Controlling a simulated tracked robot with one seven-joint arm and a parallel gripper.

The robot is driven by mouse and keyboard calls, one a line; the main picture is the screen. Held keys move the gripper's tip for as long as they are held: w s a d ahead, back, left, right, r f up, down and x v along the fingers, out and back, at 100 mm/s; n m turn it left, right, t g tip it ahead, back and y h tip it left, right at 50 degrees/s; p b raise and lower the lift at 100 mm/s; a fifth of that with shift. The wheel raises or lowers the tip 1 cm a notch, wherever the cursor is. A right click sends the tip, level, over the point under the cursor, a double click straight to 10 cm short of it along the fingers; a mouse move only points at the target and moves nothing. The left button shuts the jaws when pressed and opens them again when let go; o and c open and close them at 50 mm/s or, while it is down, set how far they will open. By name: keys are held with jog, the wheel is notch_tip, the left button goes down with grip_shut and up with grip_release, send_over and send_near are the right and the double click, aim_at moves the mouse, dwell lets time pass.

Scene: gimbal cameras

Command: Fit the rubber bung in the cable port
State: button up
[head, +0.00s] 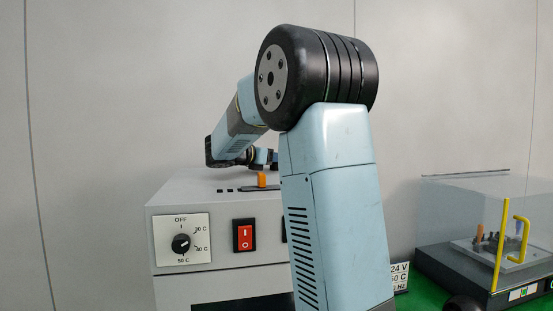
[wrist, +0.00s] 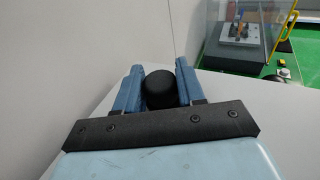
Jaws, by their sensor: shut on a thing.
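My gripper (wrist: 160,67) shows in the wrist view with its two blue fingers shut on a black, round-topped rubber bung (wrist: 160,89). The bung sits between the fingers, and its lower part is hidden by the gripper's dark front plate. A pale grey surface lies beyond and below the fingers; I cannot tell whether the bung touches it. In the head view my arm reaches over the grey cabinet (head: 175,286), and its far end is small and partly hidden behind my own links. I cannot make out the cable port in either view.
The cabinet front has a temperature dial (head: 181,243) and a red rocker switch (head: 244,236). An orange lever (head: 262,179) stands on its top. At right, a clear-covered device (head: 480,250) with a yellow handle (head: 517,240) stands on a green surface.

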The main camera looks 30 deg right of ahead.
jog(key=shift+f, duration=0.1)
jog(key=o, duration=1.1)
jog(key=v, duration=1.3)
jog(key=shift+s+a, duration=0.1)
jog(key=shift+a, duration=0.3)
